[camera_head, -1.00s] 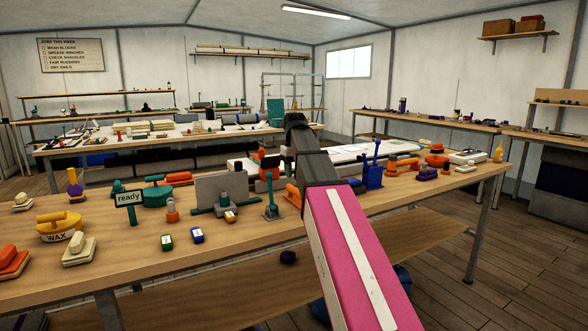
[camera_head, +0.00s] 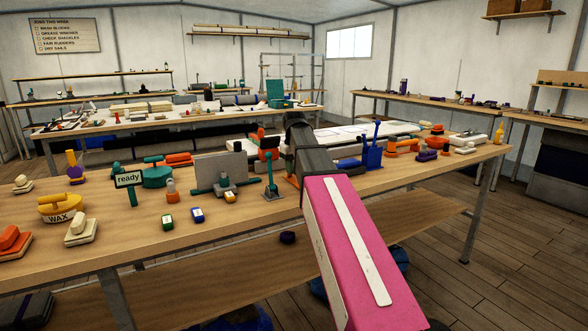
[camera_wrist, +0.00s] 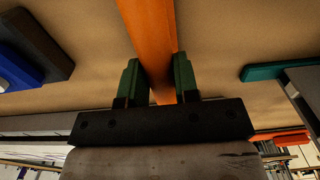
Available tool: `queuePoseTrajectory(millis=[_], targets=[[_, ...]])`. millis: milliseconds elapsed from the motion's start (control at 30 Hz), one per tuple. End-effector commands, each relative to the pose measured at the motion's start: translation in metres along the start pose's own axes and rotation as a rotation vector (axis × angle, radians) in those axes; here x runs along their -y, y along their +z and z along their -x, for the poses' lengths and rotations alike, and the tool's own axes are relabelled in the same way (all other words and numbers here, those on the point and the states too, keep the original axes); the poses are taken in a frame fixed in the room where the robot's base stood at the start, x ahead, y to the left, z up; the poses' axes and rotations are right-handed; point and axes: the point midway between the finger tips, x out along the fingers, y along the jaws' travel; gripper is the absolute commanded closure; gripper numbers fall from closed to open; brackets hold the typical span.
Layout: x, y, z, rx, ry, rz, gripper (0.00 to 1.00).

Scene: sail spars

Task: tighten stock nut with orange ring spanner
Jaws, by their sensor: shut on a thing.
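My gripper (camera_wrist: 158,78) has its two green fingertips shut on the sides of an orange bar in the wrist view. The bar looks like the orange ring spanner (camera_wrist: 147,28); it runs up out of the top of that view, so its ring end is not seen. In the head view my pink and dark grey arm reaches over the near bench and hides the gripper. A bit of orange shows just left of the arm's end there; I cannot tell whether it is the spanner. I cannot pick out the stock nut in either view.
The near wooden bench (camera_head: 120,250) carries a blue upright fixture (camera_head: 370,147) right of my arm, and a green stand (camera_head: 270,172), a grey plate (camera_head: 220,171) and a "ready" sign (camera_head: 129,179) to its left.

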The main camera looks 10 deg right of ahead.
Motion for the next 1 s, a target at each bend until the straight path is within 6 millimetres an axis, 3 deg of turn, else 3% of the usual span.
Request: queuePoseTrajectory(millis=[533, 1000], targets=[[0.0, -0.001, 0.044, 0.0, 0.0, 0.0, 1.0], [0.0, 0.0, 0.046, 0.0, 0.0, 0.0, 1.0]])
